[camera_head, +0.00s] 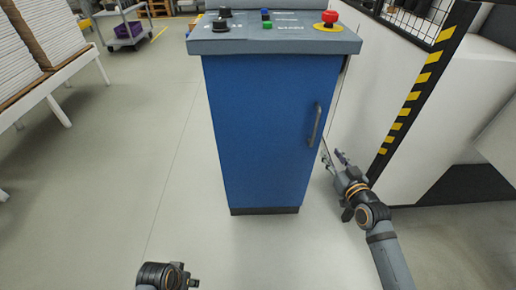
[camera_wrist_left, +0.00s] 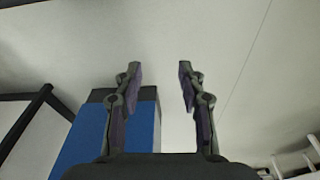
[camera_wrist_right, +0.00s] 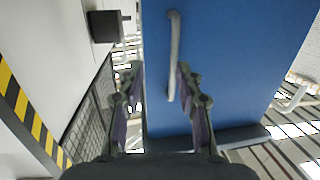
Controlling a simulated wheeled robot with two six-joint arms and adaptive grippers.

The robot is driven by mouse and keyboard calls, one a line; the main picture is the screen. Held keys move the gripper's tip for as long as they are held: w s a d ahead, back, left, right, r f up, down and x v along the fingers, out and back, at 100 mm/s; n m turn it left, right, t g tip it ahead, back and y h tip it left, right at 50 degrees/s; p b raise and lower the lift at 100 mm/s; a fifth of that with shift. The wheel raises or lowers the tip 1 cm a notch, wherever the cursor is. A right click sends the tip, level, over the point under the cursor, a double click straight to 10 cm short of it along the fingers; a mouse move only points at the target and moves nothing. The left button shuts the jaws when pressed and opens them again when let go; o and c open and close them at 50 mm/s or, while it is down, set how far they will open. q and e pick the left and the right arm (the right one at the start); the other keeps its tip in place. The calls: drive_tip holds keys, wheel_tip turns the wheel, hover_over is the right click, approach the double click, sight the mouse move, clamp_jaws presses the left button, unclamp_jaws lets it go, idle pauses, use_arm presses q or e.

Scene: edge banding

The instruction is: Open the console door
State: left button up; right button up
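The console (camera_head: 262,130) is a blue cabinet with a grey control top (camera_head: 275,40). Its door looks shut, with a vertical grey bar handle (camera_head: 314,125) near the right edge. My right gripper (camera_head: 333,157) is open and empty, just below and right of the handle. In the right wrist view, the handle (camera_wrist_right: 174,40) runs down between the open fingertips (camera_wrist_right: 160,68), closer to the right finger; contact cannot be told. My left gripper is open and empty in the left wrist view (camera_wrist_left: 158,70), with the console's blue side (camera_wrist_left: 85,140) beyond; in the head view its arm shows at the bottom.
A red emergency button (camera_head: 330,17) and several knobs and buttons sit on the control top. A white machine with a yellow-black striped post (camera_head: 415,95) stands close to the right. Floor in front and left of the console is clear.

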sight(316, 129)
drive_tip(key=shift+n+t+y, duration=0.3)
drive_tip(key=shift+t+y, duration=0.1)
drive_tip(key=shift+t, duration=0.2)
drive_tip(key=w+a+r+b, duration=0.1)
drive_tip(key=w, duration=0.2)
drive_tip(key=w+a+r+b, duration=0.1)
drive_tip(key=w, duration=0.2)
drive_tip(key=w+a+r+b, duration=0.1)
drive_tip(key=w+a, duration=0.1)
drive_tip(key=w, duration=0.1)
drive_tip(key=shift+r, duration=0.3)
drive_tip(key=shift+w+a, duration=0.2)
drive_tip(key=shift+w, duration=0.35)
use_arm(q)
drive_tip(key=shift+w+d+f+t+h, duration=0.2)
drive_tip(key=shift+w+d+f+t, duration=0.1)
drive_tip(key=shift+f+t, duration=0.15)
drive_tip(key=shift+w+d+f+t+h, duration=0.2)
drive_tip(key=shift+w+d+f+t, duration=0.1)
drive_tip(key=shift+f+t, duration=0.15)
use_arm(e)
drive_tip(key=shift+c, duration=0.4)
clamp_jaws()
